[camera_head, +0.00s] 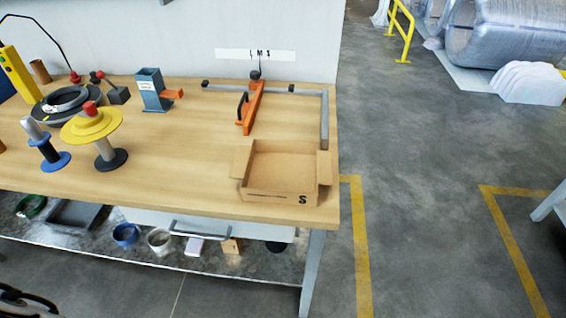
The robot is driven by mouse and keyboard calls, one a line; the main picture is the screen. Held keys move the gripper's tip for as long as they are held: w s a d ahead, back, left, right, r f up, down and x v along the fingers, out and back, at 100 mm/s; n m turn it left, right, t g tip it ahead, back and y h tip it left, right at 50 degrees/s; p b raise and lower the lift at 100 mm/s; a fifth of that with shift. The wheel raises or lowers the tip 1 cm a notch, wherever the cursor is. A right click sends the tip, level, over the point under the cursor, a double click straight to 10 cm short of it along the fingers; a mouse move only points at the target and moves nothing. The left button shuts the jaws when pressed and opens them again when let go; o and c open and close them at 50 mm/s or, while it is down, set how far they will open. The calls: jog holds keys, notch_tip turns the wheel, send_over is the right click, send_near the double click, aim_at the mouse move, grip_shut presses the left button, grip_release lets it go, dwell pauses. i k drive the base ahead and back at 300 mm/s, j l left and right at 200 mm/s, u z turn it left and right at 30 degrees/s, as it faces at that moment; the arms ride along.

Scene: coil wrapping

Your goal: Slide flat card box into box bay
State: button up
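An open cardboard box (283,175) marked "S" stands at the front right corner of the wooden bench. It is erected rather than flat, with its flaps folded outward and its inside empty. No flat card box shows. Grey rails (325,120) run along the back and right edge of the bench top behind the box, framing a corner area. A label strip with "L M S" (255,55) is on the wall behind. I cannot tell for sure which part is the box bay. My gripper is not in view.
An orange tool with a black handle (250,105) lies behind the box. A blue dispenser (152,90), a yellow-topped spool stand (93,125) and a blue-based roller (45,145) stand to the left. The bench middle is clear. A shelf (80,245) below holds rolls.

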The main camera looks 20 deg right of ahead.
aim_at(271, 172)
jog(key=l+u, duration=0.15)
jog(key=l, duration=0.3)
jog(key=k+l+u, duration=0.15)
jog(key=l, duration=0.35)
jog(key=l+u, duration=0.15)
jog(key=l, duration=0.3)
